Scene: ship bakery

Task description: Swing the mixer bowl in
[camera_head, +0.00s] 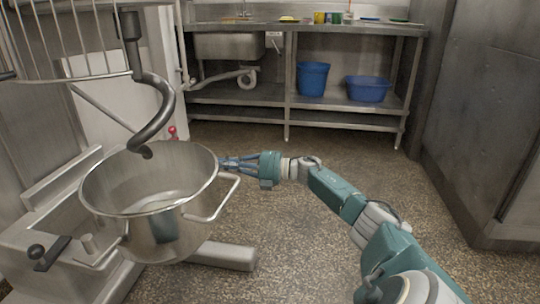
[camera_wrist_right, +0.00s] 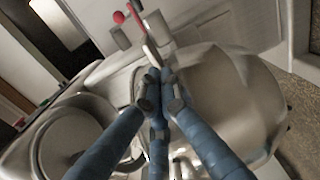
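The steel mixer bowl (camera_head: 110,190) stands upright and open at the left in the head view, with a wire handle (camera_head: 225,198) on its right side. The dark dough hook (camera_head: 155,125) hangs over its far rim. My right gripper (camera_head: 224,163) reaches in from the right, its fingertips at the bowl's right rim. In the right wrist view the blue fingers (camera_wrist_right: 160,95) come close together beside a big shiny curved surface (camera_wrist_right: 230,95), which looks like the bowl's outside. A thin bar shows just beyond the tips; whether they grip it is unclear. My left gripper is out of view.
The wire guard (camera_head: 65,40) is above the bowl. A red knob (camera_head: 172,131) is behind the bowl and also shows in the wrist view (camera_wrist_right: 118,17). Brown floor is clear up to the shelf with blue tubs (camera_head: 313,80).

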